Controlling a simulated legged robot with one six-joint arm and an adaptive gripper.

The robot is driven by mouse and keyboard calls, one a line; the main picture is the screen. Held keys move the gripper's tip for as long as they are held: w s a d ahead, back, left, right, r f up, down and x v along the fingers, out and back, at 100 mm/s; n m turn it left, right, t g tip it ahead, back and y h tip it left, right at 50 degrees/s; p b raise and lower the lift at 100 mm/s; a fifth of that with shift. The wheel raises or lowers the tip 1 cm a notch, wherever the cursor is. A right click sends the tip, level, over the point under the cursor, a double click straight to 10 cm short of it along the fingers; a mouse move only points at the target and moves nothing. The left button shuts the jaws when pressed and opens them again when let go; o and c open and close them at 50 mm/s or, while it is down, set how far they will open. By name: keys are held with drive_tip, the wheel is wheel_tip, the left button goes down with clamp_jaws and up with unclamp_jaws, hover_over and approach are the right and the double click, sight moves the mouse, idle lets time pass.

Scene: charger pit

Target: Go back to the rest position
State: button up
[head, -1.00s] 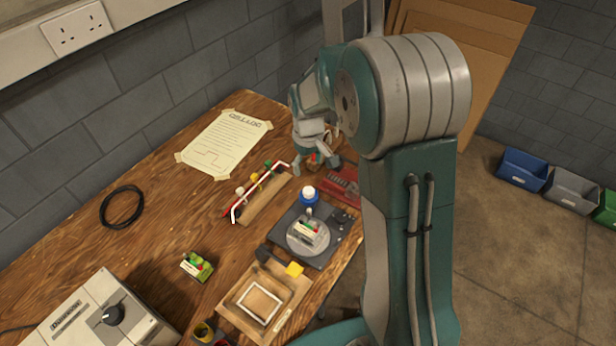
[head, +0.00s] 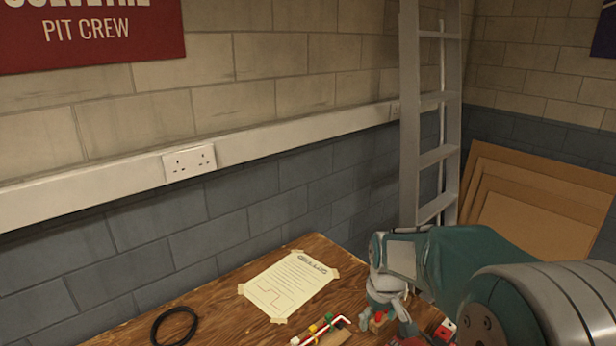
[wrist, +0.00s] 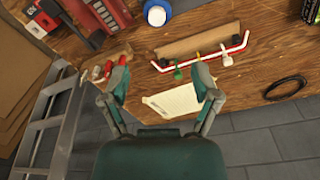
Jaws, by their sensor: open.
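My gripper (head: 393,318) is over the back right part of the wooden table (head: 240,319), beside the taped paper sheet (head: 291,284). In the wrist view my gripper (wrist: 160,82) has its two fingers spread wide, with nothing held between them. A small red and tan item (wrist: 105,68) shows close to the left finger; I cannot tell whether they touch. The paper sheet also shows between the fingers in the wrist view (wrist: 173,101).
A black cable coil (head: 175,327) lies at left. A ladder (head: 431,130) and leaning boards (head: 530,205) stand behind. The air above the table is clear.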

drive_tip(key=s+r+m+t, duration=0.2)
drive_tip(key=s+r, duration=0.4)
drive_tip(key=s, duration=0.5)
drive_tip(key=s+r+m+t, duration=0.1)
drive_tip(key=s+r+t, duration=0.1)
drive_tip(key=s+r, duration=0.4)
drive_tip(key=s, duration=0.4)
drive_tip(key=shift+s+a+m+t, duration=0.2)
drive_tip(key=shift+s+m+t, duration=0.15)
drive_tip(key=shift+m+t, duration=0.05)
drive_tip(key=shift+o, duration=0.2)
drive_tip(key=shift+w, duration=0.1)
idle(0.7)
